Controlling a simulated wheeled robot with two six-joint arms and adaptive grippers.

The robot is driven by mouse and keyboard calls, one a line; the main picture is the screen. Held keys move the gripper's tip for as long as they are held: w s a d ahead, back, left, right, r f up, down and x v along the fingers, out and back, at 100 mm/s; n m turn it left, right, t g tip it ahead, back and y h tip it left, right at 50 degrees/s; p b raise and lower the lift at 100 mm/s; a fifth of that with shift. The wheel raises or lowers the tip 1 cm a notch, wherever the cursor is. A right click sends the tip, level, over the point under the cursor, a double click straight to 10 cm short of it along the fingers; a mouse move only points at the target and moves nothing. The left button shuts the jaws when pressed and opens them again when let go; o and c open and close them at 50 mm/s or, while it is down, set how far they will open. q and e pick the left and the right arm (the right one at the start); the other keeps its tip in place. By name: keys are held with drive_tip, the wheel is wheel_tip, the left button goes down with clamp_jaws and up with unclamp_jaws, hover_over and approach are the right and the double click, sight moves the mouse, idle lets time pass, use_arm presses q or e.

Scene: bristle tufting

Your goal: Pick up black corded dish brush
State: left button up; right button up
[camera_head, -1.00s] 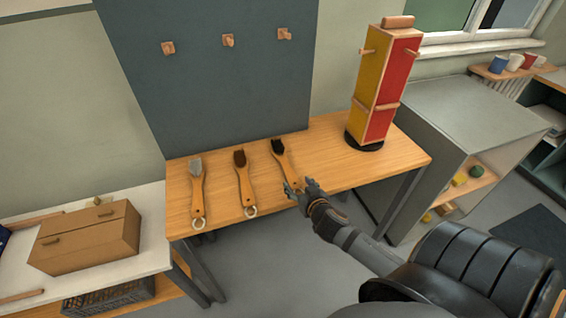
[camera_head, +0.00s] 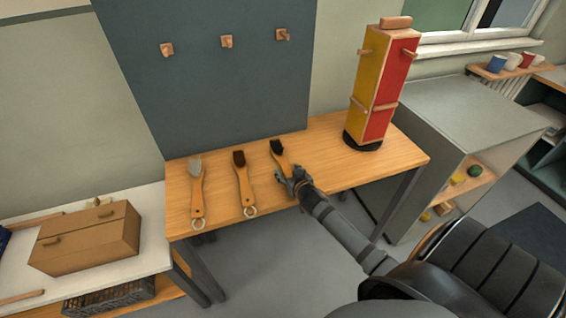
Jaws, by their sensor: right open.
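The black-bristled brush (camera_head: 278,149) lies on the wooden table, rightmost of three brushes. Its head points to the back and its wooden handle runs toward the front edge. My right gripper (camera_head: 286,178) is open at the handle of this brush and hides its lower part, so I cannot see its cord. I cannot tell whether the fingers touch the handle. My left gripper is not in view.
A dark brown brush (camera_head: 243,180) and a grey brush (camera_head: 197,190) with hanging rings lie to the left. A red and yellow tower (camera_head: 377,95) stands at the table's right. Three pegs (camera_head: 227,41) are on the board behind.

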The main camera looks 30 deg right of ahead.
sight(289, 173)
clamp_jaws()
drive_tip(key=shift+r, duration=0.1)
drive_tip(key=shift+r, duration=0.25)
wheel_tip(289, 173, up, 3)
drive_tip(key=shift+s, duration=0.1)
drive_tip(key=s+r, duration=0.1)
drive_tip(key=s+a+r, duration=0.1)
drive_tip(key=r, duration=0.1)
drive_tip(key=s+r, duration=0.1)
drive_tip(key=shift+s+a+r, duration=0.15)
drive_tip(key=shift+s+a, duration=0.05)
drive_tip(key=shift+a, duration=0.05)
drive_tip(key=a+p+v, duration=0.1)
drive_tip(key=p+v, duration=0.1)
drive_tip(key=v, duration=0.9)
drive_tip(key=shift+w+a+r, duration=0.15)
drive_tip(key=shift+a+r, duration=0.05)
drive_tip(key=shift+r, duration=0.2)
